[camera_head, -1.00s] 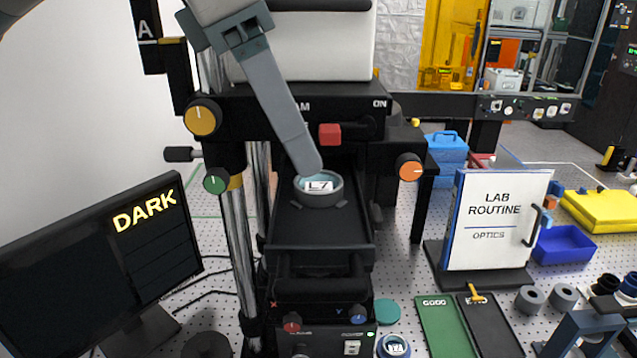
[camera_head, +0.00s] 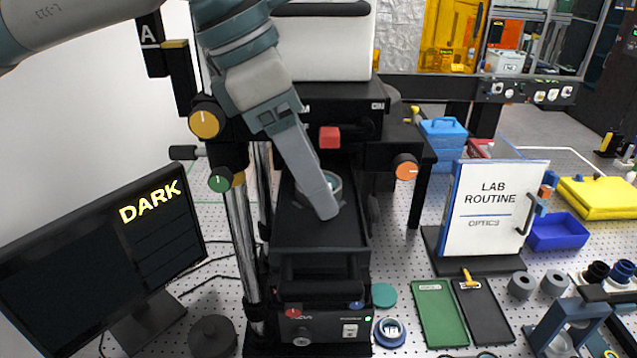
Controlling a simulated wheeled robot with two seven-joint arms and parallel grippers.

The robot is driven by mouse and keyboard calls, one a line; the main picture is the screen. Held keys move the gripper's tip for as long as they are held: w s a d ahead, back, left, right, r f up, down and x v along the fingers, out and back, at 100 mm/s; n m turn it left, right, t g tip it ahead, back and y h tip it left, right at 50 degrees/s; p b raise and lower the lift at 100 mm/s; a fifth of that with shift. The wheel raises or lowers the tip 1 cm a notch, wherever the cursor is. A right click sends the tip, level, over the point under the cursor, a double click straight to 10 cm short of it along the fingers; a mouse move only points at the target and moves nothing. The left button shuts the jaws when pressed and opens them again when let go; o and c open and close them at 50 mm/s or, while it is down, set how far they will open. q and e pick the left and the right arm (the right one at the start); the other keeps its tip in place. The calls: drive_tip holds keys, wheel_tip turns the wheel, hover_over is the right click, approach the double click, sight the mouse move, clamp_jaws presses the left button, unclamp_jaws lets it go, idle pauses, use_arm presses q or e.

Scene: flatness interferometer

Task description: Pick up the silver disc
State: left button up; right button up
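My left gripper (camera_head: 328,212) reaches down from the upper left over the black stage (camera_head: 310,236) of the interferometer. Its fingers overlap from this angle, so I cannot tell whether they are open or shut. A round grey holder (camera_head: 339,188) on the stage is mostly covered by the gripper; only its right rim and a pale bit inside show. Whether a silver disc lies in it is hidden. Another small round piece with a white label (camera_head: 391,331) sits in a blue-grey ring at the stage's front right. My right gripper is not in view.
A dark monitor (camera_head: 95,265) reading DARK stands left. Green (camera_head: 438,313) and black (camera_head: 486,315) trays lie front right, below the LAB ROUTINE board (camera_head: 492,210). The instrument's post (camera_head: 243,255) and knobs crowd the gripper. A blue bin (camera_head: 558,231) stands right.

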use_arm(q)
drive_tip(key=c, duration=1.2)
drive_tip(key=shift+r, duration=0.1)
drive_tip(key=shift+r+b, duration=0.5)
drive_tip(key=shift+b, duration=0.4)
drive_tip(key=shift+s+a+r+b, duration=0.1)
drive_tip(key=shift+s+a+b, duration=0.5)
drive_tip(key=shift+a+b, duration=1.6)
drive_tip(key=shift+s+a+r+b, duration=0.1)
drive_tip(key=shift+s+a+b, duration=0.55)
drive_tip(key=shift+a, duration=3.05)
drive_tip(key=shift+s+a+b, duration=0.5)
drive_tip(key=shift+a+b, duration=1)
drive_tip(key=shift+a, duration=1.45)
